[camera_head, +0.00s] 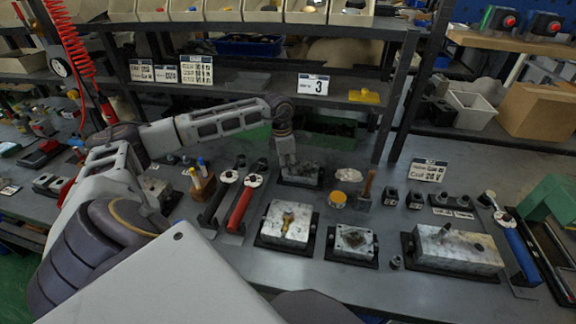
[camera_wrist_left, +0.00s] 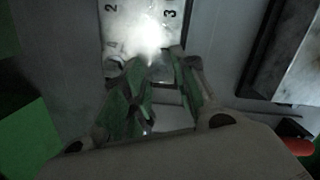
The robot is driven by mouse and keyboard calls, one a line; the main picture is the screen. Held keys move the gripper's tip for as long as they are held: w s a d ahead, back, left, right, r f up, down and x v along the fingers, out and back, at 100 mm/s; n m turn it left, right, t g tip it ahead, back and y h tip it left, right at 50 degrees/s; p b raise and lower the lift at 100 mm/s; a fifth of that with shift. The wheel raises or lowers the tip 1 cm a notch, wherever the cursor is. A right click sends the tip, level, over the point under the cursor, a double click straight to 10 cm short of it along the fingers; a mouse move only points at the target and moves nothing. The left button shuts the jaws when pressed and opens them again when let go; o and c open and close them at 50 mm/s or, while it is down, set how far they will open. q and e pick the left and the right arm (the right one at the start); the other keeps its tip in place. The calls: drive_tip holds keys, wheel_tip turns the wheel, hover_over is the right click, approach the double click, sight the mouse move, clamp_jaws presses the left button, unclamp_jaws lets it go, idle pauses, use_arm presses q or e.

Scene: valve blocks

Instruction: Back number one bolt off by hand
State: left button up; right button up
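My left gripper (camera_head: 287,152) points down over a dark-topped metal block (camera_head: 301,176) at the rear middle of the bench in the head view. In the left wrist view, the block's pale face (camera_wrist_left: 143,22) carries the numbers 2 and 3, and a fainter mark at its lower left. A bright glare covers its middle. The left gripper's green-padded fingers (camera_wrist_left: 158,60) reach the near edge of this face, with a narrow gap between them. I cannot make out number one bolt, nor whether anything sits between the fingertips. My right gripper is in neither view.
A block with a yellow centre (camera_head: 287,224), a smaller block (camera_head: 354,243) and a long block (camera_head: 456,249) stand in front. A red-handled tool (camera_head: 241,205) and a wooden holder (camera_head: 202,186) lie left. A shelf (camera_head: 250,83) with a number 3 sign (camera_head: 313,85) stands behind.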

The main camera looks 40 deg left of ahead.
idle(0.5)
use_arm(q)
clamp_jaws()
drive_tip(key=shift+n, duration=2.5)
drive_tip(key=shift+d+n+y, duration=0.1)
drive_tip(key=shift+n+y, duration=0.4)
drive_tip(key=shift+n, duration=1.7)
drive_tip(key=shift+n, duration=0.4)
drive_tip(key=shift+d+n+y, duration=0.1)
drive_tip(key=shift+n+y, duration=0.3)
drive_tip(key=shift+n, duration=2.7)
drive_tip(key=shift+w+r+n, duration=0.1)
drive_tip(key=shift+n, duration=2.3)
drive_tip(key=shift+n+g, duration=0.3)
